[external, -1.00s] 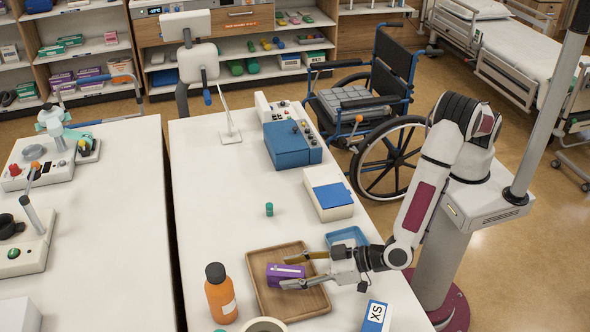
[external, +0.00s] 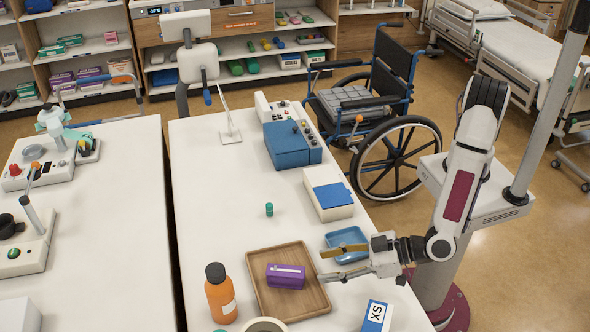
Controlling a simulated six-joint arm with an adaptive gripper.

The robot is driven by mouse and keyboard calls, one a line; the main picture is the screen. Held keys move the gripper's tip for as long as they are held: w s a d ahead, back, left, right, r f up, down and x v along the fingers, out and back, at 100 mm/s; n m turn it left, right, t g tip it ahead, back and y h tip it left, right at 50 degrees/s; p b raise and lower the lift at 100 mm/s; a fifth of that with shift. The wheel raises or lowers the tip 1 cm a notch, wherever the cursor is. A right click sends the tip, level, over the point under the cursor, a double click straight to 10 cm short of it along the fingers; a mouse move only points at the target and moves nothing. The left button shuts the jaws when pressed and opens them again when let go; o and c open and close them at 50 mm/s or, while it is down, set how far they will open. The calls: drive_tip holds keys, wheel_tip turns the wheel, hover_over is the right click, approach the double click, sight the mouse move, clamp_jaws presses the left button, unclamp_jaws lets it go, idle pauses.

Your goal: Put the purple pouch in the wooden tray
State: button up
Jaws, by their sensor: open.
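My gripper (external: 325,263) is open and empty. It is to the right of the pouch, apart from it, with its fingers pointing left over the tray's right edge and the small blue tray (external: 361,237).
An orange bottle (external: 221,297) stands left of the wooden tray. A white roll (external: 264,325) is partly cut off in front. A small green cylinder (external: 269,210) stands behind the tray. The table's left-middle is clear.

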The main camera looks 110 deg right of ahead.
idle(0.7)
wheel_tip(320, 180, up, 13)
drive_tip(key=w+n+y, duration=0.1)
drive_tip(key=w+y, duration=0.1)
drive_tip(key=y, duration=0.3)
drive_tip(key=s+d+r+n+g+y, duration=0.2)
drive_tip(key=s+d+r+y, duration=0.25)
drive_tip(key=s+r, duration=0.35)
drive_tip(key=s+d+g+h, duration=0.2)
drive_tip(key=s+d, duration=0.9)
drive_tip(key=s, duration=0.4)
drive_tip(key=s+d+f+n+g+h, duration=0.1)
drive_tip(key=s+d+g+h, duration=0.1)
drive_tip(key=s+d, duration=0.8)
drive_tip(key=s+g, duration=0.1)
drive_tip(key=s, duration=0.4)
drive_tip(key=shift+s+d, duration=0.2)
drive_tip(key=shift+d, duration=0.2)
drive_tip(key=shift+h, duration=0.25)
